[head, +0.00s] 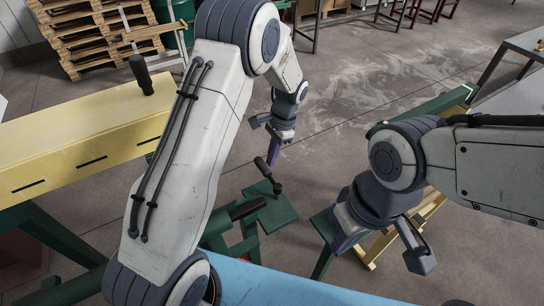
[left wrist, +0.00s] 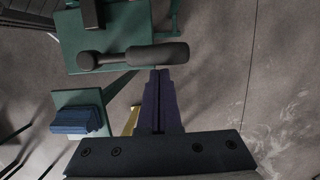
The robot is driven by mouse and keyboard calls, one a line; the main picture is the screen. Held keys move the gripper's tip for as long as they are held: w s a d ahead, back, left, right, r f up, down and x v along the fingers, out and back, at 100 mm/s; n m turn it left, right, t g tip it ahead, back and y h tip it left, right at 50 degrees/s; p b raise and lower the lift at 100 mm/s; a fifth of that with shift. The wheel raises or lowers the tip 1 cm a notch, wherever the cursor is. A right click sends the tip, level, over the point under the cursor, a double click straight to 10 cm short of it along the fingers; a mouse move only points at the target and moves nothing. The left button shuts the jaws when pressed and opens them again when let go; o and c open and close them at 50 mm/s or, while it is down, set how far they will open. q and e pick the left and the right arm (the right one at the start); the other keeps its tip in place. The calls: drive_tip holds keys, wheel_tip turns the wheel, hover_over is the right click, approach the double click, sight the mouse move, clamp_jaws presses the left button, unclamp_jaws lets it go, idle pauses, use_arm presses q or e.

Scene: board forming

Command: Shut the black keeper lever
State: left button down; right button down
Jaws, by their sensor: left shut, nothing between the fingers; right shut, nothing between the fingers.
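A black lever (head: 268,175) with a rounded grip stands on a green bracket (head: 275,212) in the middle of the head view. In the left wrist view the black lever (left wrist: 135,56) lies across the green plate (left wrist: 72,40), its grip pointing right. My left gripper (head: 272,160) is shut and empty, its fingertips close beside the lever's grip. In the left wrist view the purple fingers (left wrist: 158,80) end just below the grip; I cannot tell whether they touch it. My right gripper (head: 343,243) is shut and empty, lower right and apart from the lever.
A yellow beam (head: 75,150) with an upright black knob (head: 141,75) is at left. A blue surface (head: 290,290) is at the front. Wooden pallets (head: 90,35) stand at back left. Bare floor lies behind the bracket.

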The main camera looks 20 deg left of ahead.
sight(256, 163)
use_arm(q)
drive_tip(key=shift+s+a+n, duration=0.1)
drive_tip(key=shift+a+n, duration=0.15)
drive_tip(key=shift+n, duration=0.05)
